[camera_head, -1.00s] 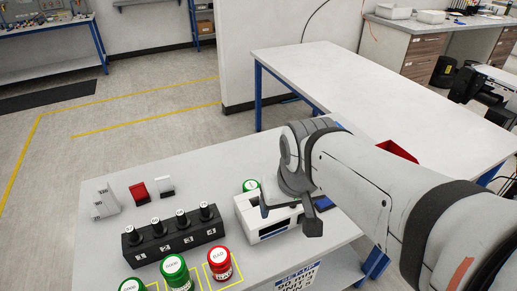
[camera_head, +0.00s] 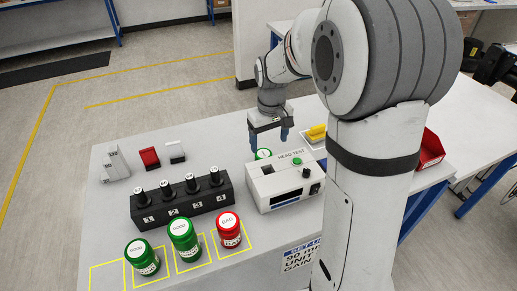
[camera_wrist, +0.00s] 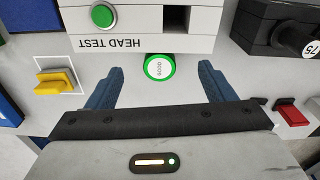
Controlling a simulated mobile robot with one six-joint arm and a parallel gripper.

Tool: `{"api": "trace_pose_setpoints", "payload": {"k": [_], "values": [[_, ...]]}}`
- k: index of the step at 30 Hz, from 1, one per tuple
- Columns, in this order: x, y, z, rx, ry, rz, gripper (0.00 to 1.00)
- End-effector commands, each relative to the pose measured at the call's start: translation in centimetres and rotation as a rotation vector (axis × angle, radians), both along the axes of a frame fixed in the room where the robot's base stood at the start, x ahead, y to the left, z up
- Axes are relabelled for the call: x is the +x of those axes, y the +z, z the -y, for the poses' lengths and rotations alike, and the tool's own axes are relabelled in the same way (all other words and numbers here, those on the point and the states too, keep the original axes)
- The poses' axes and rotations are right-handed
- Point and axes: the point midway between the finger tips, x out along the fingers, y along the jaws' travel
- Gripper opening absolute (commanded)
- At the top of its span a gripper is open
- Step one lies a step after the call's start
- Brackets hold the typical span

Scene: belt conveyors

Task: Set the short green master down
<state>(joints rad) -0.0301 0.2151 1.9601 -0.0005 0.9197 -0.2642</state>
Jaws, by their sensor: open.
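A green master with a white GOOD label on top stands on the table right behind the white HEAD TEST box; it shows in the wrist view (camera_wrist: 160,67) and, partly hidden by the box, in the head view (camera_head: 263,154). Its height is hard to judge. My gripper (camera_head: 268,141) is open above and behind it, and in the wrist view the blue fingers lie apart on either side of it, with clear gaps. Two more green masters, one at left (camera_head: 142,257) and a taller-looking one (camera_head: 184,240), stand at the table's front in yellow outlined squares.
The HEAD TEST box (camera_head: 284,183) stands close to the master. A black block (camera_head: 181,207) with several plugs is left of it. A red BAD master (camera_head: 229,231) stands in front. A yellow part (camera_head: 317,132) lies right of my gripper. The leftmost yellow square is empty.

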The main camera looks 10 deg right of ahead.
Motion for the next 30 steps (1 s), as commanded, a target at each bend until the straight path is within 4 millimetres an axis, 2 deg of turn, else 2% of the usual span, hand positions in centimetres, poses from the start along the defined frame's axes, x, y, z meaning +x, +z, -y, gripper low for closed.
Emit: {"api": "trace_pose_setpoints", "payload": {"k": [1, 3, 9, 20, 27, 30], "values": [[1.1, -1.5, -0.1, -0.001, 0.014, -0.016, 0.76], [2.2, -2.8, -0.3, -0.002, 0.031, -0.029, 0.76], [3.8, -4.6, -0.5, -0.002, 0.057, -0.046, 0.76], [4.0, -8.2, -0.6, -0.002, 0.059, -0.05, 0.76], [4.2, -11.7, -0.8, -0.002, 0.059, -0.05, 0.76], [4.3, -12.3, -0.8, -0.002, 0.059, -0.047, 0.76]]}}
